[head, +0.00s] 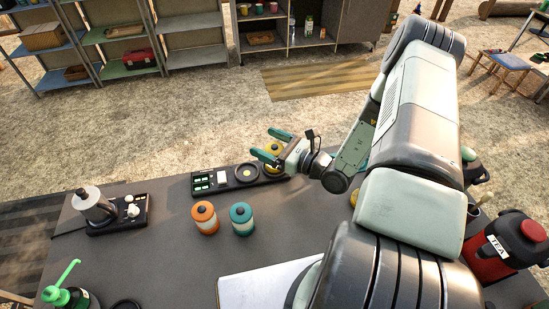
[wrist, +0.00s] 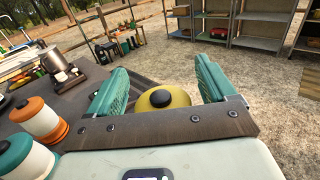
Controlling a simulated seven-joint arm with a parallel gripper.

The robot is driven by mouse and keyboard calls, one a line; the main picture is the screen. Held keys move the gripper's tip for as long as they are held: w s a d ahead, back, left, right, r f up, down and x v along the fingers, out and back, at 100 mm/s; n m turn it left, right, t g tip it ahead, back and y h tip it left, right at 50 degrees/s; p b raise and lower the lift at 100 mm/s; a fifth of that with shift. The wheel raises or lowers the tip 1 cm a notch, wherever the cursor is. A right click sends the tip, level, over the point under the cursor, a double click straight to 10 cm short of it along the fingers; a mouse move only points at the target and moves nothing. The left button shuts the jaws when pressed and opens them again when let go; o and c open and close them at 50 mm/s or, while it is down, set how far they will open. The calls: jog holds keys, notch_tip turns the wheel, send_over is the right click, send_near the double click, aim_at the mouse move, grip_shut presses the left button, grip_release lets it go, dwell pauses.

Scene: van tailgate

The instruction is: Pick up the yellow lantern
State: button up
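The yellow lantern (head: 273,148) has a dark round cap and shows between the fingers of my gripper (head: 265,143) at the back edge of the grey table. In the wrist view the yellow lantern (wrist: 158,99) sits between the two green fingers of my gripper (wrist: 162,68), with a gap visible on both sides. My gripper is open. The lantern's lower part is largely hidden by my gripper, and I cannot tell if its base rests in the black tray (head: 210,190).
An orange lantern (head: 205,218) and a teal lantern (head: 242,219) stand on the table in front of the tray. A grey canister (head: 93,203) stands at the left and a red jug (head: 510,243) at the right.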

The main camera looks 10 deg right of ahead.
jog(key=c, duration=1.4)
jog(key=shift+r, duration=0.1)
